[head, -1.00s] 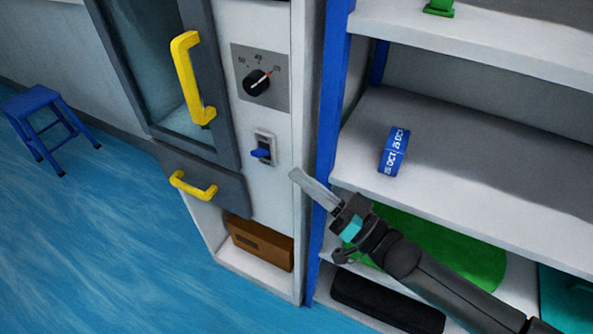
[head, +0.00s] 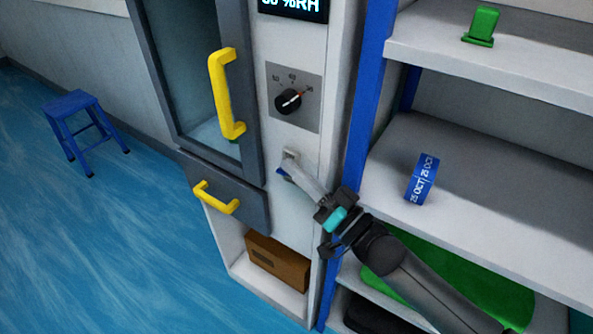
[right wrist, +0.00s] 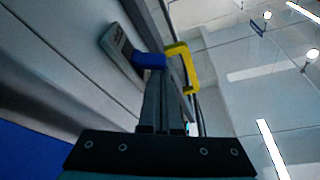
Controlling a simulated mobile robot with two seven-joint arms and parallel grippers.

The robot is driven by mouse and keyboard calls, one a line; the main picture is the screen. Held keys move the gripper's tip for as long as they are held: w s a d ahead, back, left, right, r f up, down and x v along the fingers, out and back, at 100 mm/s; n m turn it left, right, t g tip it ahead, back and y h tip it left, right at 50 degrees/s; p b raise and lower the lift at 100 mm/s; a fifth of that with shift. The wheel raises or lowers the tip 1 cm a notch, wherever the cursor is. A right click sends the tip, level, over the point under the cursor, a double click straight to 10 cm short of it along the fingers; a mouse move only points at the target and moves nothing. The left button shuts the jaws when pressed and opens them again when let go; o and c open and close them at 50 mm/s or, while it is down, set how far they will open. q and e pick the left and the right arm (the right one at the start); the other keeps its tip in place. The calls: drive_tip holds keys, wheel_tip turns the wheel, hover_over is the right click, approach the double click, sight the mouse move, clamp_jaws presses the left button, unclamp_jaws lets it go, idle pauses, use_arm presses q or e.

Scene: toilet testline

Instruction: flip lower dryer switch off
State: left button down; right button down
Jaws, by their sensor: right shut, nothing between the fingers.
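The lower dryer switch has a blue lever (head: 282,171) on a grey plate (head: 290,155), on the white dryer front below the dial. My right gripper (head: 291,167) is shut and empty, its fingertips at the switch and covering much of it. In the right wrist view the blue lever (right wrist: 149,61) stands out from its grey plate (right wrist: 116,45), just beyond the tips of my right gripper (right wrist: 158,78). I cannot tell if the fingertips touch the lever. My left gripper is not in view.
A black dial (head: 288,101) sits above the switch. Yellow handles are on the dryer door (head: 226,95) and drawer (head: 216,198). A shelf rack with a blue post (head: 362,130) stands close on the right, holding a blue roll (head: 421,180).

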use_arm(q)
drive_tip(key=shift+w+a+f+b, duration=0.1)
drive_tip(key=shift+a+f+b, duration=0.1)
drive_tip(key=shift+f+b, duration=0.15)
use_arm(e)
drive_tip(key=shift+s+f+n+g+y, duration=0.1)
drive_tip(key=shift+f+n+g+y, duration=0.1)
drive_tip(key=shift+n, duration=0.5)
drive_tip(key=shift+s+f+n+g+y, duration=0.1)
drive_tip(key=shift+n+g+y, duration=0.1)
drive_tip(key=shift+n, duration=0.5)
drive_tip(key=n, duration=0.2)
drive_tip(key=n+g+y+b, duration=0.1)
drive_tip(key=shift+s+a+f+n, duration=0.1)
drive_tip(key=shift+a+f+n, duration=0.1)
drive_tip(key=shift+f+n, duration=0.2)
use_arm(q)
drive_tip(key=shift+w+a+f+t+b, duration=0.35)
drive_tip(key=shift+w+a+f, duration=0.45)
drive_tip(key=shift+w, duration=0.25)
use_arm(e)
drive_tip(key=n, duration=0.2)
drive_tip(key=n+g+y, duration=0.1)
drive_tip(key=shift+s+a+f+n+g, duration=0.1)
drive_tip(key=shift+s+f+n+g, duration=0.1)
drive_tip(key=shift+n+g, duration=0.15)
